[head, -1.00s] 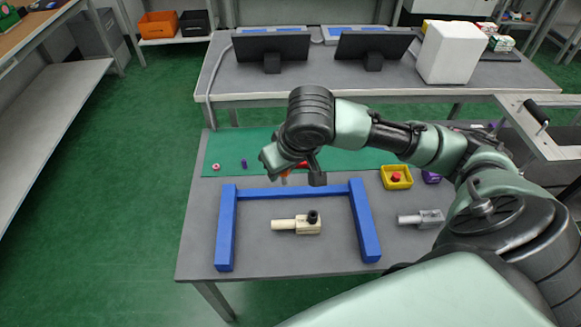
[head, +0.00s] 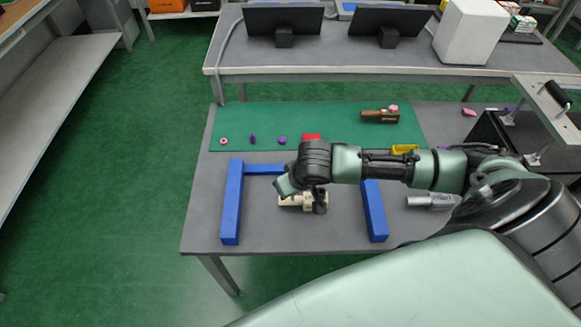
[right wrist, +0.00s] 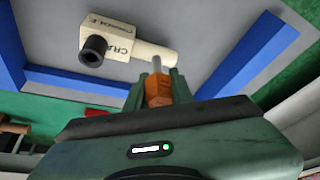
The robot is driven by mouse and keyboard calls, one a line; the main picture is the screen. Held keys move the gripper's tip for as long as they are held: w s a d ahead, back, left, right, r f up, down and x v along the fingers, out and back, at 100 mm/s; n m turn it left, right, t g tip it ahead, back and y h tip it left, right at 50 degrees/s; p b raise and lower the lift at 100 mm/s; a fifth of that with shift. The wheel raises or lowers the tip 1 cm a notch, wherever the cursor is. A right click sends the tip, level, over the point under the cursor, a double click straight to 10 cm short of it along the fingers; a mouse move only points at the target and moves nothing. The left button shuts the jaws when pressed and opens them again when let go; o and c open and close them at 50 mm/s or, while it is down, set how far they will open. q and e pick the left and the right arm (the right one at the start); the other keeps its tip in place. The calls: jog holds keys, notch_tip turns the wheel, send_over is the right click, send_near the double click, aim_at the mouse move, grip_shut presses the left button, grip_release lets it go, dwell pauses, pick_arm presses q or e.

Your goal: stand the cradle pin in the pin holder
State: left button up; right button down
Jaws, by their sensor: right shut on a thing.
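My right gripper (right wrist: 158,90) is shut on an orange-headed pin (right wrist: 158,92) with a pale shaft, taken as the cradle pin. The shaft points out past the fingertips. A cream fixture (right wrist: 125,42) with lettering that begins "CRA", a black round socket and a pale bar lies beyond the fingertips. The pin appears apart from it. In the head view my right gripper (head: 287,187) is over the cream fixture (head: 290,201), partly covering it; the pin is hidden there. I cannot pick out the pin holder with certainty. My left gripper is out of view.
A blue frame (head: 232,205) surrounds the cream fixture on three sides. A grey fixture (head: 430,201) lies to its right. On the green mat (head: 350,140) are a red block (head: 312,136), small purple pieces, a pink ring (head: 223,141) and a brown fixture (head: 380,116). A yellow tray (head: 404,149) is partly hidden.

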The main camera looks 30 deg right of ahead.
jog(key=shift+f, duration=0.75)
jog(key=shift+f, duration=0.1)
jog(key=shift+f, duration=0.5)
jog(key=c, duration=1.2)
grip_release()
